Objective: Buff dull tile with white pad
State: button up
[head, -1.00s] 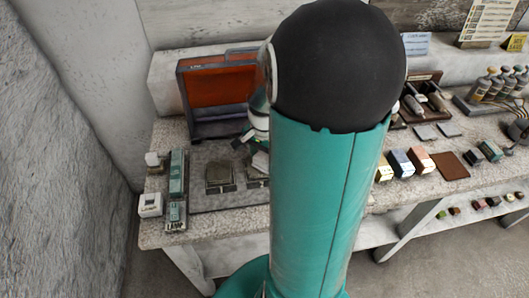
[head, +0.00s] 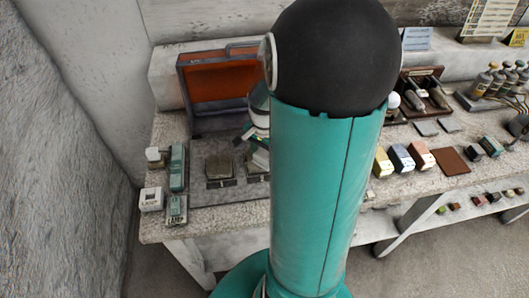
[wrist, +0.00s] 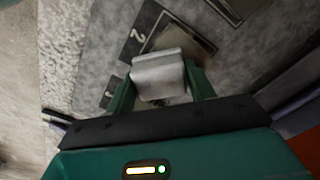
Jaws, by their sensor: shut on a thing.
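In the wrist view my gripper (wrist: 159,86) is shut on the white pad (wrist: 157,72), a pale block between its two green fingers. The pad is over or against a grey-brown tile (wrist: 203,47) beside the mark "2", covering part of it. I cannot tell whether they touch. In the head view, one dull grey-brown tile (head: 219,166) lies in a dark holder on the grey board. A second tile (head: 254,163) to its right is partly hidden by my gripper and arm. The pad (head: 262,157) shows beside my arm.
An open orange-lined case (head: 218,85) stands behind the board. Small teal and white lamp boxes (head: 151,199) stand at left. Yellow, blue and pink blocks (head: 402,158), a brown square (head: 450,161) and bottles (head: 484,82) are at right. My arm hides the table's middle.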

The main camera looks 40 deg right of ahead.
jog(key=shift+w+a, duration=0.15)
jog(key=shift+w, duration=0.75)
jog(key=shift+s+d+f, duration=0.1)
jog(key=shift+s+d, duration=0.05)
jog(key=shift+s, duration=0.75)
jog(key=shift+s+d, duration=0.15)
jog(key=shift+s, duration=0.75)
jog(key=shift+w+a, duration=0.2)
jog(key=shift+w, duration=0.7)
jog(key=shift+w+a, duration=0.15)
jog(key=shift+w, duration=0.75)
jog(key=shift+s+d+f, duration=0.1)
jog(key=shift+s+d, duration=0.1)
jog(key=shift+s, duration=0.75)
jog(key=shift+s+d, duration=0.15)
jog(key=shift+s, duration=0.8)
jog(key=shift+w+a+r, duration=0.15)
jog(key=shift+w+r, duration=0.6)
jog(key=shift+w, duration=0.2)
jog(key=shift+r, duration=0.1)
